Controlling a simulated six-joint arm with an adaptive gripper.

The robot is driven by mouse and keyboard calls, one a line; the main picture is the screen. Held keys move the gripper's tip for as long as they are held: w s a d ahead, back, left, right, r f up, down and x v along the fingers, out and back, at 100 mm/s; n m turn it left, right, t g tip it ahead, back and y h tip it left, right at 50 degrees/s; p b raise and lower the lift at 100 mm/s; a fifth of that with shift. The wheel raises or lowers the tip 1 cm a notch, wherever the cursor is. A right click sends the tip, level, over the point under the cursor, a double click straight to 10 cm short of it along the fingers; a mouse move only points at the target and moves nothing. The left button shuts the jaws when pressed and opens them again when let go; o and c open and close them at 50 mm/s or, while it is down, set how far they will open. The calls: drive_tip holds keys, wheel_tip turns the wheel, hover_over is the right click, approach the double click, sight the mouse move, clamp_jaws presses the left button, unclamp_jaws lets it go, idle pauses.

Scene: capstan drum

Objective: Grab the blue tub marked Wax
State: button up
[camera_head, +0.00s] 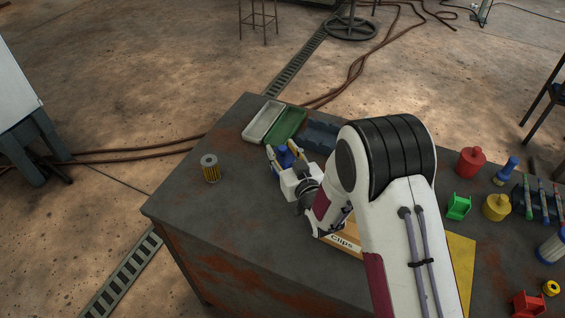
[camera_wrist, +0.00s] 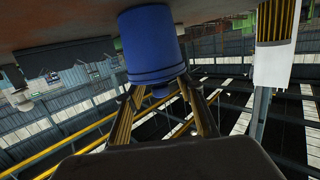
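The blue tub (camera_head: 285,158) stands on the dark workbench (camera_head: 235,215), partly hidden by my gripper. In the wrist view, where the bench surface is at the top, the blue tub (camera_wrist: 152,45) appears upside down. Its Wax marking does not show in either view. My gripper (camera_head: 281,149) reaches towards the tub, with one fingertip on each side of it. In the wrist view, the yellow-and-black fingers of my gripper (camera_wrist: 160,88) lean in to the tub's lid end. I cannot tell whether they touch or grip it.
A yellow-and-grey cylinder (camera_head: 210,169) stands to the left. Grey (camera_head: 263,122) and green (camera_head: 287,125) trays lie behind the tub, with a dark blue holder (camera_head: 322,136) beside them. A Clips box (camera_head: 342,243) sits near my arm. Red and yellow containers stand right. The bench's left front is clear.

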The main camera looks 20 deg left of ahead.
clamp_jaws()
drive_tip(key=shift+r, duration=0.1)
drive_tip(key=shift+r, duration=5)
